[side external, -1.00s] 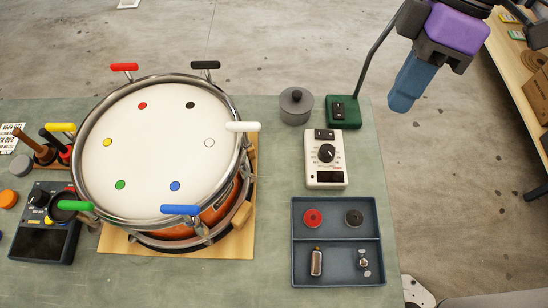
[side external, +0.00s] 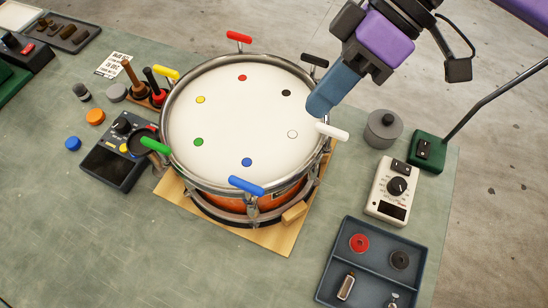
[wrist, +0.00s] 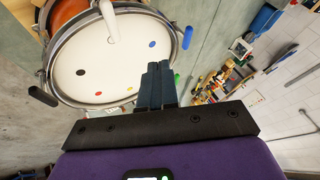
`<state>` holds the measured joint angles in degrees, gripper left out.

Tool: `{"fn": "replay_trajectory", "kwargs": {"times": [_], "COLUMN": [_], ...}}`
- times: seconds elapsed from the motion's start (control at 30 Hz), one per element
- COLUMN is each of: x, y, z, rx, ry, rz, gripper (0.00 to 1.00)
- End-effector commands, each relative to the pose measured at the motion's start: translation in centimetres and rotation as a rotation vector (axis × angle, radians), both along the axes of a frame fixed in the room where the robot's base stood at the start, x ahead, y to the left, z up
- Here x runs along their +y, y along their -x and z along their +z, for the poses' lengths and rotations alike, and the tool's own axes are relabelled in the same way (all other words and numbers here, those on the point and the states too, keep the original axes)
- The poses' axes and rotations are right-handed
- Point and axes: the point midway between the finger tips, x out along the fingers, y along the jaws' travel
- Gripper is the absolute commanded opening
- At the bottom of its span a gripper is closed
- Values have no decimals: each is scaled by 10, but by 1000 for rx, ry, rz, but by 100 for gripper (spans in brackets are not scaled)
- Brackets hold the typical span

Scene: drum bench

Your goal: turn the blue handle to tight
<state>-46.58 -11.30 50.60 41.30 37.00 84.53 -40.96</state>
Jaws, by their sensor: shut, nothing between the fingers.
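The blue handle (side external: 247,186) sticks out at the near rim of the drum, beside the blue dot on the white drumhead (side external: 240,125). In the wrist view the blue handle (wrist: 187,38) shows at the drum's right rim. My gripper (side external: 318,108) is shut and empty, with its blue fingers over the drum's right side near the black and white handles. It is well apart from the blue handle. In the wrist view its closed fingers (wrist: 158,72) point toward the drum. I see no mark that tells how tight the handle is.
Red (side external: 239,37), black (side external: 315,60), white (side external: 332,132), green (side external: 155,145) and yellow (side external: 166,73) handles ring the drum. A lidded grey pot (side external: 383,130), a cream meter (side external: 393,192) and a parts tray (side external: 337,247) stand to the right. The near left bench is clear.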

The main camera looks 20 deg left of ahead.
Motion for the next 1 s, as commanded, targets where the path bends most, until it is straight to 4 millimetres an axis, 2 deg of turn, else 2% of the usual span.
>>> {"fn": "replay_trajectory", "kwargs": {"times": [0.47, 0.73, 1.0], "x": [32, 32, 32], "y": [43, 72, 81], "z": [-71, -69, -69], "rx": [1, -1, -2], "ry": [4, 1, 0], "rz": [3, 2, 0], "gripper": [0, 0, 0]}}
